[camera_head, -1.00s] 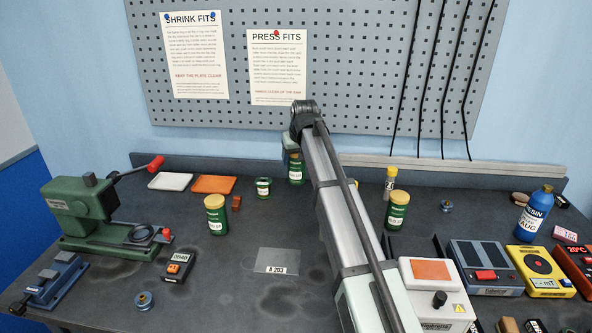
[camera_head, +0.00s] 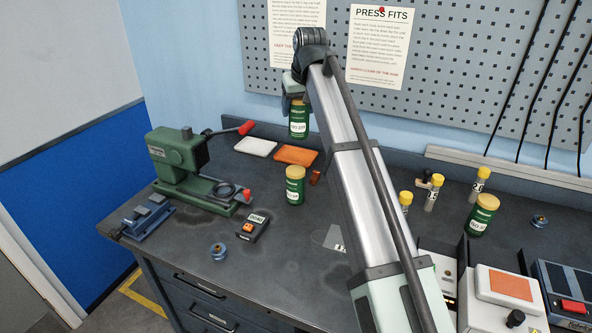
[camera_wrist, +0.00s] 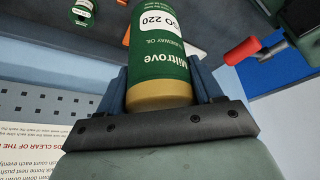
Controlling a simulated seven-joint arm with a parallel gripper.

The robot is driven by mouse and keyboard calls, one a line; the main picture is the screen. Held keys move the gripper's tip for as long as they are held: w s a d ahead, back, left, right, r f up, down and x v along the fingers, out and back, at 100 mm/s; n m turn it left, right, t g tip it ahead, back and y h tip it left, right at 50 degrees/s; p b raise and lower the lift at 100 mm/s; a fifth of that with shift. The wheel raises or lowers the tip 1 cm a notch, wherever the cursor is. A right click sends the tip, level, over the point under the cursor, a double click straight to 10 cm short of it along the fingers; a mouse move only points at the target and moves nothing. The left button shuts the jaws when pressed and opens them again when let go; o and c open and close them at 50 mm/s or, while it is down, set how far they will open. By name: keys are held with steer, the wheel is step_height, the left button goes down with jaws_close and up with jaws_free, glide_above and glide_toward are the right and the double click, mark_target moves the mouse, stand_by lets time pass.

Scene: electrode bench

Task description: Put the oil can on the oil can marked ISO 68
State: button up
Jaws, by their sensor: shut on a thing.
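My gripper (camera_head: 297,97) is shut on a green oil can (camera_head: 299,120) with a white label. The wrist view shows this can (camera_wrist: 160,45) between the blue fingers, its label reading ISO 220. It hangs in the air above the back of the bench. A green oil can with a yellow lid (camera_head: 295,186) stands upright on the bench, lower in the picture than the held can; its label seems to end in 68 but is small. Another yellow-lidded green can (camera_head: 482,214) stands at right, its label not surely readable. A green can (camera_wrist: 83,12) shows at the wrist view's top left.
A green press (camera_head: 190,165) with a red-tipped lever stands left. White (camera_head: 256,147) and orange (camera_head: 296,156) trays lie at the back. A small meter (camera_head: 252,228) and a spool (camera_head: 218,251) lie in front. Yellow-capped vials (camera_head: 433,190) stand right of my arm.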

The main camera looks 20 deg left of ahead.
mark_target(294, 110)
steer(key=s, duration=0.1)
steer(key=s+r, duration=0.1)
steer(key=s, duration=0.1)
steer(key=shift+r+n, duration=0.1)
steer(key=shift+n, duration=0.3)
steer(key=shift+s+d+f, duration=0.15)
steer(key=shift+s+f, duration=0.05)
steer(key=shift+s, duration=0.05)
steer(key=shift+n, duration=0.3)
steer(key=shift+f, duration=5)
steer(key=shift+f, duration=0.1)
steer(key=o, duration=1.4)
steer(key=v, duration=1.2)
steer(key=shift+w+d, duration=0.2)
steer(key=shift+w, duration=0.05)
